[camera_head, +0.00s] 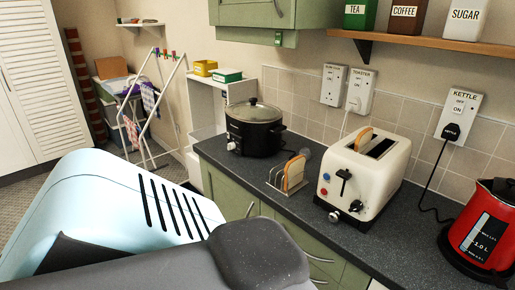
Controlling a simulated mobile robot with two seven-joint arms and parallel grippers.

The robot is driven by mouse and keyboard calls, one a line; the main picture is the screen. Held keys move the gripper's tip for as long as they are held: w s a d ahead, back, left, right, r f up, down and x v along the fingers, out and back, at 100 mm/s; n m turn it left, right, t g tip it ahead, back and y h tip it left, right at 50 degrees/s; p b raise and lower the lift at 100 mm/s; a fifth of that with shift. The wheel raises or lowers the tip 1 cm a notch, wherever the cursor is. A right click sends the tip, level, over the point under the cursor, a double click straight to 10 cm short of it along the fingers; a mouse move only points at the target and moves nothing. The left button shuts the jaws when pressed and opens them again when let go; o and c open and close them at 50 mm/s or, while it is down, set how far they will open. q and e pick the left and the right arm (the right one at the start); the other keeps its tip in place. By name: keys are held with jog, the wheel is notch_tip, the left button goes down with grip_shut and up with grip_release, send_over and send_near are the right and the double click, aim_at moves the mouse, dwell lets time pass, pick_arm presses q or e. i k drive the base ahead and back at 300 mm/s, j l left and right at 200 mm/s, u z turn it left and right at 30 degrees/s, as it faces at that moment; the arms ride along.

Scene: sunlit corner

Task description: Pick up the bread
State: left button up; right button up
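A slice of bread (294,172) stands upright in a small wire toast rack (275,180) on the dark worktop. Another slice of bread (363,138) sticks partly out of a slot of the white toaster (366,175); its lower part is hidden inside. The toaster stands just right of the rack, with red and blue buttons and a black lever on its front. Neither of my grippers can be seen. Large pale blue and dark grey parts of my own arm fill the lower left and hide the floor and part of the green cabinets.
A black slow cooker (254,127) with a glass lid stands left of the rack. A red kettle (482,229) stands at the right. Canisters line a wooden shelf (420,38) above. Bare worktop (372,238) lies in front of the toaster.

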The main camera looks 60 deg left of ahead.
aim_at(294, 166)
jog(key=u, duration=1.7)
jog(key=i+j, duration=0.15)
jog(key=j, duration=0.2)
jog(key=i+j, duration=0.15)
jog(key=j, duration=0.25)
jog(key=i+j, duration=0.15)
jog(key=j, duration=0.2)
jog(key=i+j, duration=0.15)
jog(key=j, duration=0.2)
jog(key=z, duration=1.05)
